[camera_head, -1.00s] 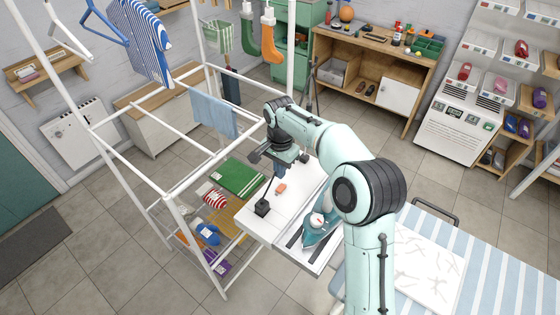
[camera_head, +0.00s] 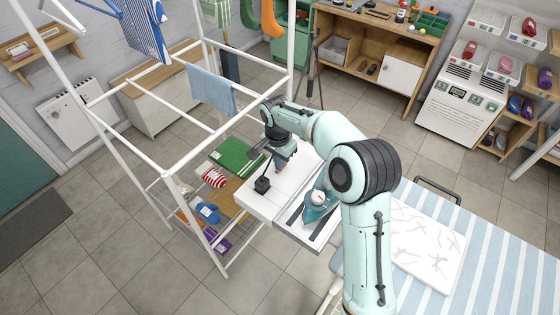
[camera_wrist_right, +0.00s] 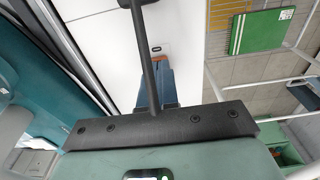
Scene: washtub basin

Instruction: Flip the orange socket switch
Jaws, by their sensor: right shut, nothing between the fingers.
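The orange socket switch (camera_wrist_right: 174,62) shows as a small orange patch at the tips of my fingers in the right wrist view; most of it is hidden behind them. In the head view only a bit of orange (camera_head: 279,171) shows below my right gripper (camera_head: 281,164), on the white board (camera_head: 246,203). My right gripper points down at the switch, its blue fingers (camera_wrist_right: 155,84) shut and empty. I cannot tell whether the tips touch it. My left gripper is not in view.
A black block with a thin upright rod (camera_head: 262,186) stands on the board close beside my right gripper. A white drying rack (camera_head: 168,172) stands to the left.

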